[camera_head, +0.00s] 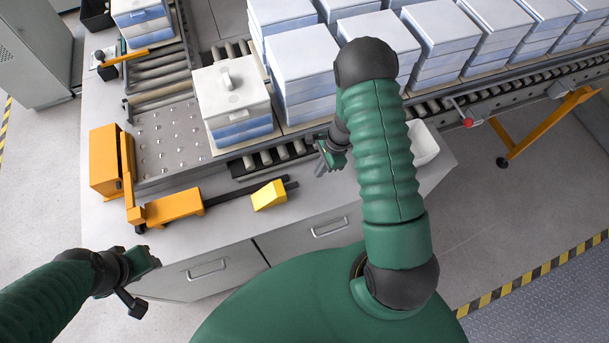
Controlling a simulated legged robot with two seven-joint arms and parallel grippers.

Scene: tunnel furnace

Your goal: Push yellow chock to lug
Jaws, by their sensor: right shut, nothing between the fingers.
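The yellow chock (268,195) is a small wedge-shaped block on the grey bench top, near its front edge. It sits beside a dark two-pronged bar (287,183), to the right of an orange arm (174,206). I cannot tell for sure which part is the lug. My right gripper (322,160) is shut and empty, above the bench to the upper right of the chock and apart from it. My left gripper (142,283) is at the lower left, in front of the bench and away from the chock; its finger opening is unclear.
A white lidded box (232,97) stands on the roller line behind the chock. Rows of stacked white-and-blue boxes (302,75) fill the conveyor at the back right. An orange housing (104,160) stands at the left. A white bin (423,144) is right of my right arm.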

